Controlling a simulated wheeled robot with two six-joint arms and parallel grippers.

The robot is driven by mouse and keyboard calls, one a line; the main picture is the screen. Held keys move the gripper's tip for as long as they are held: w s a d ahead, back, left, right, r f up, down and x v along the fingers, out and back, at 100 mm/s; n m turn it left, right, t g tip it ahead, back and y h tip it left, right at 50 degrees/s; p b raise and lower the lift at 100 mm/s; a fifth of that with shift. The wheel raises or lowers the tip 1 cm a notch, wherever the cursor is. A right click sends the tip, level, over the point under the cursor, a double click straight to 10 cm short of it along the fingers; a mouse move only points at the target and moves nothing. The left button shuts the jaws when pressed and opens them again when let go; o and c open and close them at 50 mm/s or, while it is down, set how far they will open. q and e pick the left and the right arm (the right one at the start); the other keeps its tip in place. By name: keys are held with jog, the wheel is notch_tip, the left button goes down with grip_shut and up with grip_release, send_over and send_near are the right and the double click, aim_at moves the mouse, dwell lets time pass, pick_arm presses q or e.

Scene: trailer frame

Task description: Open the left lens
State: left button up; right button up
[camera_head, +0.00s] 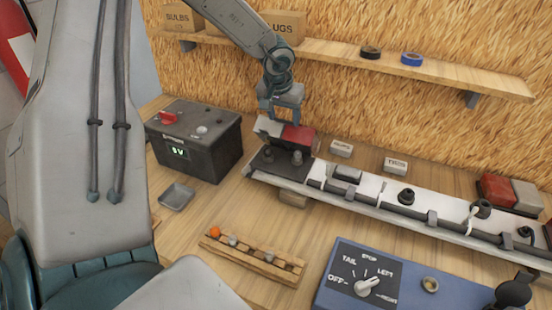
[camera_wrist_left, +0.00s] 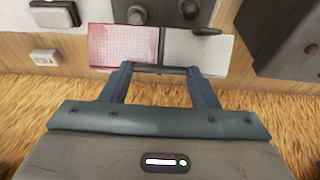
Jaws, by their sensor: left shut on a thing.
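The left lens, with a red part (camera_head: 299,138) and a whitish part (camera_head: 268,127), stands tilted up at the back of the dark lamp base (camera_head: 268,166) at the left end of the white bar. Two bulb sockets (camera_head: 296,158) show uncovered in front of it. My left gripper (camera_head: 283,112) is above the lens, at its upper edge. In the left wrist view the gripper (camera_wrist_left: 160,70) is shut on a dark strip along the edge of the lens (camera_wrist_left: 123,46); the sockets (camera_wrist_left: 137,14) show beyond. My right gripper is not in view.
A wooden bulb rack (camera_head: 252,258) and a blue switch box (camera_head: 345,270) are in front. A shelf (camera_head: 340,52) runs along the back wall.

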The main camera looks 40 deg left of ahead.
pick_arm(q)
jog(key=o, duration=0.7)
jog(key=shift+o, duration=0.2)
jog(key=shift+r, duration=0.15)
jog(key=shift+r+p, duration=1.7)
jog(key=shift+r, duration=0.7)
